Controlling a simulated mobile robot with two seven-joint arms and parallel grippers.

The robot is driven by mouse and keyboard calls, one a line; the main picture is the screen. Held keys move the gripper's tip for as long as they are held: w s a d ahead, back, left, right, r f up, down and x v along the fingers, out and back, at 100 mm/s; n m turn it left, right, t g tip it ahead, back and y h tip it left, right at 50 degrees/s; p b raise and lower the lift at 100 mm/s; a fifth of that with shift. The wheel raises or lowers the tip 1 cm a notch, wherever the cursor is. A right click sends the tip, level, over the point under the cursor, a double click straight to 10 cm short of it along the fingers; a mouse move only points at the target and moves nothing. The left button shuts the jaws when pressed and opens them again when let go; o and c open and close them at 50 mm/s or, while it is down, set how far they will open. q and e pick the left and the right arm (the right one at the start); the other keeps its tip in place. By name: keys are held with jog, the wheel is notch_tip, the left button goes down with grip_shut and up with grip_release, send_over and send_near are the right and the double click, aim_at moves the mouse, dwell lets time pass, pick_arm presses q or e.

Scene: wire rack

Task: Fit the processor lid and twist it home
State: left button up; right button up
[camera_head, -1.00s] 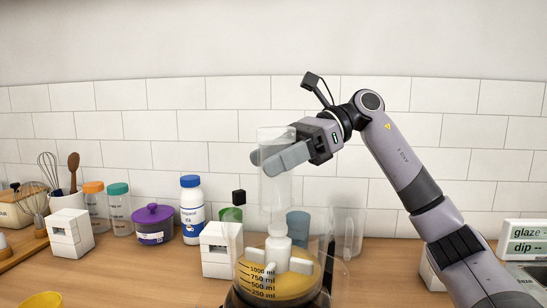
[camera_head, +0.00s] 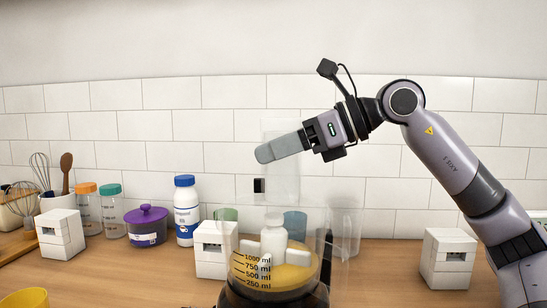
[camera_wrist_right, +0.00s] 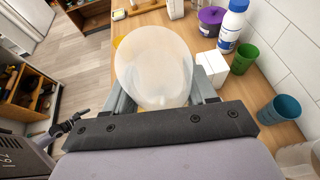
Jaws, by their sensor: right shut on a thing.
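The clear processor lid (camera_head: 283,182) is very faint in the head view; its tall tube stands upright above the bowl. My right gripper (camera_head: 268,152) is shut on this tube, high up. In the right wrist view the lid (camera_wrist_right: 153,62) is a pale, see-through round shape between my fingers (camera_wrist_right: 160,98). A small black block (camera_head: 259,185) shows just left of the tube. The clear processor bowl (camera_head: 270,268) has black ml marks and holds yellow contents and a white hub. Whether the lid's lower edge touches the bowl rim cannot be told.
A purple pot (camera_head: 146,226) and blue-capped bottle (camera_head: 186,212) stand left. Green (camera_wrist_right: 244,58) and blue (camera_wrist_right: 279,110) cups are near the tiled wall. Counter right of the bowl is mostly clear.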

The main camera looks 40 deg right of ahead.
jog(key=shift+s+m+t+h, duration=0.15)
jog(key=shift+m+t+h, duration=0.25)
jog(key=shift+m+h, duration=0.2)
jog(key=o, duration=1.6)
jog(key=shift+d, duration=0.1)
jog(key=shift+s+d, duration=0.1)
jog(key=shift+s, duration=0.1)
jog(key=b+v, duration=0.2)
jog(key=v, duration=0.4)
jog(key=shift+s+r, duration=0.25)
jog(key=shift+s, duration=0.05)
